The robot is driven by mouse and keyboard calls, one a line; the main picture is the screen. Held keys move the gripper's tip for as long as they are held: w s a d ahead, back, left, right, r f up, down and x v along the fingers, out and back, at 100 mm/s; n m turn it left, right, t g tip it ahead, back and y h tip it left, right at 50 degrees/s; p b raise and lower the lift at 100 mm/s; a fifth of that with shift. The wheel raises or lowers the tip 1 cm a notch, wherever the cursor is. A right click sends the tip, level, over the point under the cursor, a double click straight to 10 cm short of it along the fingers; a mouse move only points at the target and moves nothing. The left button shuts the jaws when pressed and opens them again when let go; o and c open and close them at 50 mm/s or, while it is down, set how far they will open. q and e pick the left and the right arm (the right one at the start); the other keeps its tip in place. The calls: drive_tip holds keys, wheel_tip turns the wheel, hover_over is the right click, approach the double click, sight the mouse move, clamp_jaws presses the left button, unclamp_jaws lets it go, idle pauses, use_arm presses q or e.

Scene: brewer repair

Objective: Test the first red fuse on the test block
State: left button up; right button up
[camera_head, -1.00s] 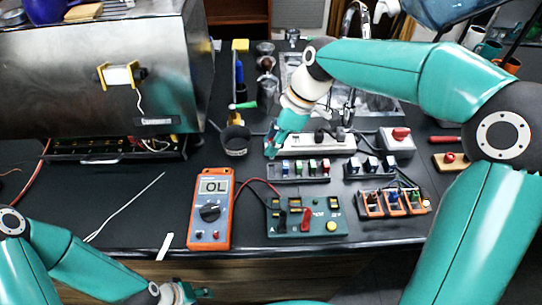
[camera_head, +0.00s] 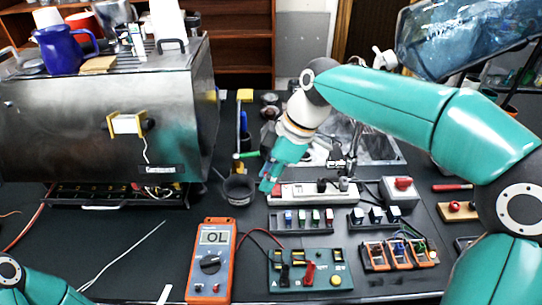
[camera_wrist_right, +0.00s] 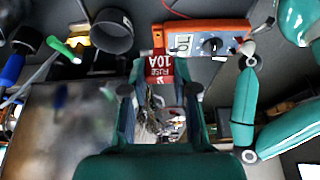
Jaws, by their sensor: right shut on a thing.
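My right gripper (camera_head: 268,186) is above the bench near the left end of the power strip. In the right wrist view it is shut on a red fuse (camera_wrist_right: 160,68) marked FUSE 10A, held between the fingertips. The green test block (camera_head: 311,282) lies at the front of the bench, apart from the gripper, with a red part and a yellow button on it. The orange multimeter (camera_head: 210,262) left of it reads OL; it also shows in the right wrist view (camera_wrist_right: 222,44). My left gripper is outside the head view; only its arm shows.
A fuse rack (camera_head: 300,228) with several coloured fuses stands behind the test block. The white power strip (camera_head: 308,196) lies behind the rack. A dark cup (camera_head: 238,190) stands left of my right gripper. The steel brewer (camera_head: 90,120) fills the left; the bench front left is mostly clear.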

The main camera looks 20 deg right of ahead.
drive_tip(key=shift+s+a+f+b, duration=0.1)
drive_tip(key=shift+s+f+b, duration=0.7)
drive_tip(key=shift+s+f, duration=1.05)
drive_tip(key=shift+s+a+f+b, duration=0.15)
drive_tip(key=shift+s+f+b, duration=0.65)
drive_tip(key=shift+s+f, duration=1.05)
drive_tip(key=shift+s+a+f+b, duration=0.1)
drive_tip(key=shift+s+f+b, duration=0.9)
drive_tip(key=shift+f, duration=1.45)
drive_tip(key=shift+s+r+p, duration=0.1)
drive_tip(key=shift+r+p, duration=0.05)
drive_tip(key=shift+p, duration=0.15)
drive_tip(key=shift+s, duration=0.1)
drive_tip(key=shift+f+b, duration=0.8)
drive_tip(key=shift+b, duration=0.45)
drive_tip(key=shift+r+p, duration=1.9)
drive_tip(key=shift+r, duration=0.65)
